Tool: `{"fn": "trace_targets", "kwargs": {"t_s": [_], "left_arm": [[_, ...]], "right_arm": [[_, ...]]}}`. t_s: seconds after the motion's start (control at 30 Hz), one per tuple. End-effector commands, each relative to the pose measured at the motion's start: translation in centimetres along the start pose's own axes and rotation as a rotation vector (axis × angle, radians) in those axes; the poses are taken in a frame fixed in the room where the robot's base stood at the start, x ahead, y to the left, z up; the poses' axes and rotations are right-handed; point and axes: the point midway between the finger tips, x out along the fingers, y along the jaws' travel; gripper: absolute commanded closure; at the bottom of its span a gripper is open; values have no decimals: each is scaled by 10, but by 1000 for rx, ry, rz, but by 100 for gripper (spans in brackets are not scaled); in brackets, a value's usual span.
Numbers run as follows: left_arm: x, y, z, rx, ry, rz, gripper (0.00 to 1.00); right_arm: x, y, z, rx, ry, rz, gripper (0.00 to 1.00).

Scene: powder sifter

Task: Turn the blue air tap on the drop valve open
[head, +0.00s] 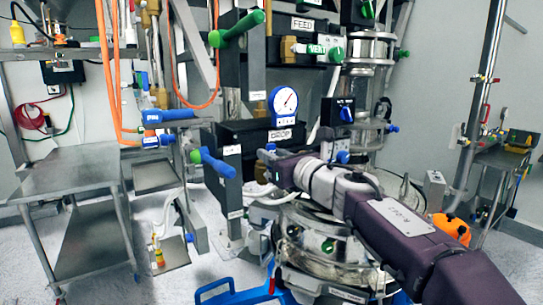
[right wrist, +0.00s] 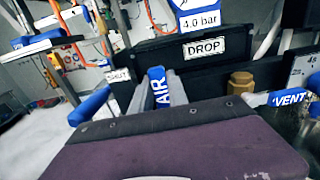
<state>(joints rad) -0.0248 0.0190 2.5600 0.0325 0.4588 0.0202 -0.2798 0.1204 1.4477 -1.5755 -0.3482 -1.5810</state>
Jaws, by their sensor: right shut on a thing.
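The blue air tap, lettered AIR, shows in the right wrist view (right wrist: 158,86) with its lever pointing up, just below and left of the DROP label (right wrist: 206,47). My right gripper (right wrist: 160,95) is shut on this lever, with a grey finger on each side. In the head view my right arm comes in from the lower right and its gripper (head: 282,168) is at the drop valve below the DROP label (head: 280,134). The lever is mostly hidden there by the gripper. My left gripper is not in view.
A pressure gauge (head: 284,104) sits above the DROP label. A blue VENT tap (right wrist: 287,98) and a brass fitting (right wrist: 240,82) are right of the air tap. A blue handle with a green end (head: 214,162) sticks out at the left. A steel table (head: 70,172) stands further left.

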Motion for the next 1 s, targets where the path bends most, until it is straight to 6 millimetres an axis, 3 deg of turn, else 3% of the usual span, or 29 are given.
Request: {"fn": "trace_targets", "kwargs": {"t_s": [0.13, 0.17, 0.2, 0.23, 0.57, 0.9, 1.0], "left_arm": [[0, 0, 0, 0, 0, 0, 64], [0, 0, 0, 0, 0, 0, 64], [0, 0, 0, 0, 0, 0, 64], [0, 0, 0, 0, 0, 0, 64], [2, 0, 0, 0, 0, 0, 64], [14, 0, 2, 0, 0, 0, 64], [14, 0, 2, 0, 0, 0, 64]], "right_arm": [[1, 0, -3, -2, 6, 2, 100], [1, 0, -3, -2, 6, 2, 72], [1, 0, -3, -2, 6, 2, 61], [1, 0, -3, -1, 5, 2, 58], [-4, 0, -1, 0, 1, 0, 58], [-73, 0, -2, -2, 2, -2, 58], [-85, 0, -2, 0, 2, -1, 58]]}}
